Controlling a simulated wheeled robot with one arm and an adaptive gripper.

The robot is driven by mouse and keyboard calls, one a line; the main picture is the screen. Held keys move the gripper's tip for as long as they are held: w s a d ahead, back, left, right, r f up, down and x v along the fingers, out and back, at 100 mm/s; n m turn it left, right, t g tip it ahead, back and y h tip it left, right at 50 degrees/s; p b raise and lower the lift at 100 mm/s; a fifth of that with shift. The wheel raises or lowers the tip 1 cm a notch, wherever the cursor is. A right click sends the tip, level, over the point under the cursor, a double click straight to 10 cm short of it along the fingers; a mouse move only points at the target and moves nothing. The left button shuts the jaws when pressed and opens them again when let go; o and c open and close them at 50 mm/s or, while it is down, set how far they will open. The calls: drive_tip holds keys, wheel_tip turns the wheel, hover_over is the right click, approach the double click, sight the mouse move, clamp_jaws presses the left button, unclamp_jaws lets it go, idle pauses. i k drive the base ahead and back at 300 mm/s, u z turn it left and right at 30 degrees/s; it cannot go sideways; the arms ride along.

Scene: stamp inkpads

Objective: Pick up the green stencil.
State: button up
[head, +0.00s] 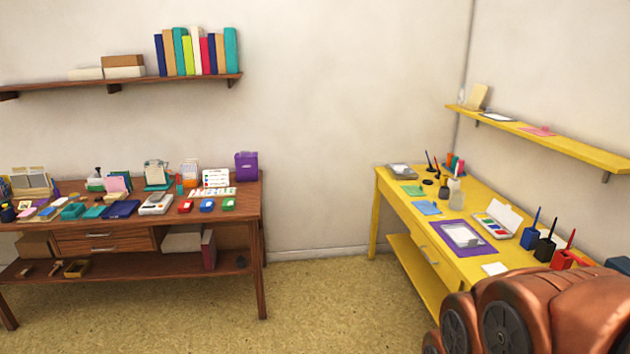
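A flat green sheet (413,190), which looks like the green stencil, lies on the yellow table (393,202) near its far left edge. Copper-coloured links of my arm fill the lower right corner. My gripper is not in view.
Purple mat (487,249), paint set (496,222) and brush pots (545,248) stand nearer on the yellow table. A crowded brown table (257,205) stands at left. A yellow shelf (575,150) hangs above. Open floor (320,300) lies between the tables.

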sight(412, 190)
drive_tip(key=i, duration=1.7)
drive_tip(key=z, duration=0.25)
drive_tip(key=i, duration=2.3)
drive_tip(key=z, duration=0.2)
